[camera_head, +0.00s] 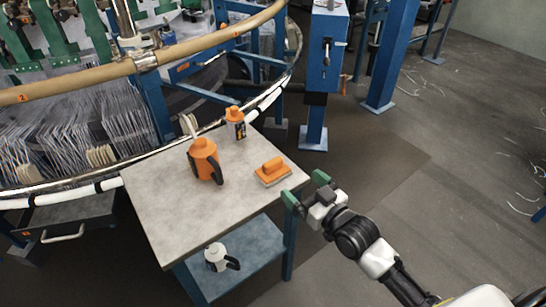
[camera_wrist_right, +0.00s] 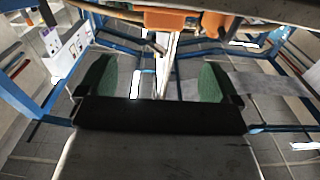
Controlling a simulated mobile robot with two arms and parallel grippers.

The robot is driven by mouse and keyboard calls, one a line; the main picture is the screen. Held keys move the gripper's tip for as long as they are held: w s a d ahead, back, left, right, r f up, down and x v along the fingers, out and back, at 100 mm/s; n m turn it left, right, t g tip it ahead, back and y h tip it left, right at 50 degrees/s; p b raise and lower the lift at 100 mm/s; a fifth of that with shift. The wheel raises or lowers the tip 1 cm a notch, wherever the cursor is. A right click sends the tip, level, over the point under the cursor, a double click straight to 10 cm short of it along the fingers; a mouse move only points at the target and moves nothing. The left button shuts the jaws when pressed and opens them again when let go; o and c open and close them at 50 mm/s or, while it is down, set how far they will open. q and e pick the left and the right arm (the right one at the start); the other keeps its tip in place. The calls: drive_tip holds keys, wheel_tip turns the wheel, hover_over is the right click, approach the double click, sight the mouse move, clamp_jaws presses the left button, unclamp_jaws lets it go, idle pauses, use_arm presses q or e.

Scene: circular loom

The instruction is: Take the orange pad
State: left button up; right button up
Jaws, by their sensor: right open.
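The orange pad (camera_head: 272,171), a block with a raised grip and a paler base, lies on the grey top of a small table (camera_head: 160,212) near its right edge. My right gripper (camera_head: 306,190) is just off the table's right side, close to the pad but apart from it. Its green fingers are spread with nothing between them, as the right wrist view (camera_wrist_right: 155,80) also shows. Orange shapes (camera_wrist_right: 166,20) sit at the top of that view, cut off; I cannot tell which is the pad. My left gripper is not in view.
An orange bottle with a dark handle (camera_head: 203,160) and a smaller orange bottle (camera_head: 235,122) stand on the table. A white jug (camera_head: 216,257) is on the blue lower shelf. The loom's curved rail (camera_head: 150,162) runs behind, a blue post (camera_head: 314,122) beyond.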

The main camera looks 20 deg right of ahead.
sight(275, 163)
drive_tip(key=x, duration=0.5)
drive_tip(key=shift+f+b, duration=0.15)
drive_tip(key=shift+b, duration=0.2)
drive_tip(key=x, duration=0.5)
drive_tip(key=shift+w+a+b, duration=0.25)
drive_tip(key=shift+a+b, duration=0.1)
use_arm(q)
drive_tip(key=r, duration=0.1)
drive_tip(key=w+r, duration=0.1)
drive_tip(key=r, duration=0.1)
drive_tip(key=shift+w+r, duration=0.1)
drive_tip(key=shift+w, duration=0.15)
use_arm(e)
drive_tip(key=c, duration=1)
